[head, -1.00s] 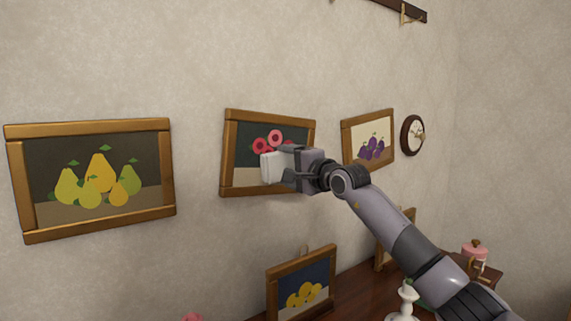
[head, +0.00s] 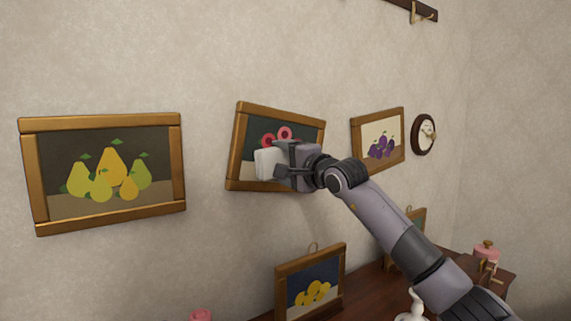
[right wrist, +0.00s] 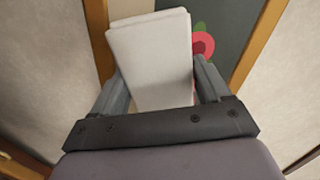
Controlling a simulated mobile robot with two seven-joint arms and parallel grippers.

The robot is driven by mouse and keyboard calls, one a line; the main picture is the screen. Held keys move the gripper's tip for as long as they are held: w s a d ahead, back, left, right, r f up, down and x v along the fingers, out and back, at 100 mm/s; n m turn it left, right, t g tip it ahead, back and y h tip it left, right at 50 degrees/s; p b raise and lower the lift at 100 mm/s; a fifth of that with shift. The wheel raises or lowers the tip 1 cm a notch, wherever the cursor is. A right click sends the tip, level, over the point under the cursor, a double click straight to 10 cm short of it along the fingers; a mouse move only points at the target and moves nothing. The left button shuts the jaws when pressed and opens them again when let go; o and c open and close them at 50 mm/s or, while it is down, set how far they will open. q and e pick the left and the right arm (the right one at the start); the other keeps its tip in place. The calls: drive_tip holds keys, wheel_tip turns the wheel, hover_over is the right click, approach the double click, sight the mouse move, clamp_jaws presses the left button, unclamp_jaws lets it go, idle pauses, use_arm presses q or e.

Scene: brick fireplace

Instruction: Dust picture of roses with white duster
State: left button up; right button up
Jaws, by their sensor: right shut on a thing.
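The picture of roses (head: 254,118) hangs on the wall in a wooden frame, in the middle of the head view, and tilts slightly. Red flowers show on its dark ground; its lower middle is hidden behind my gripper and the duster. My right gripper (head: 283,163) is shut on the white duster (head: 268,164), a pale block held in front of the picture. In the right wrist view the duster (right wrist: 152,58) stands between the two fingers, with a red rose (right wrist: 202,45) and the frame beyond it. I cannot tell whether the duster touches the picture. My left gripper is not in view.
Below, a dark wooden surface (head: 362,288) holds a lemon-coloured fruit picture (head: 312,285), a white candlestick-like object (head: 413,305) and a pink pot (head: 486,254).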

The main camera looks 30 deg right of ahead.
drive_tip(key=shift+s+d+f+b, duration=0.1)
drive_tip(key=shift+s+f+b, duration=0.1)
drive_tip(key=shift+s+b, duration=0.25)
drive_tip(key=s+b, duration=0.2)
drive_tip(key=s, duration=0.1)
drive_tip(key=shift+s+d, duration=0.25)
drive_tip(key=shift+d, duration=0.1)
drive_tip(key=shift+s+d+r, duration=0.1)
drive_tip(key=shift+s+r, duration=0.1)
drive_tip(key=shift+s, duration=0.35)
drive_tip(key=shift+b, duration=0.3)
drive_tip(key=shift+s+d+b, duration=0.2)
drive_tip(key=shift+s+b, duration=0.7)
drive_tip(key=shift+s, duration=0.6)
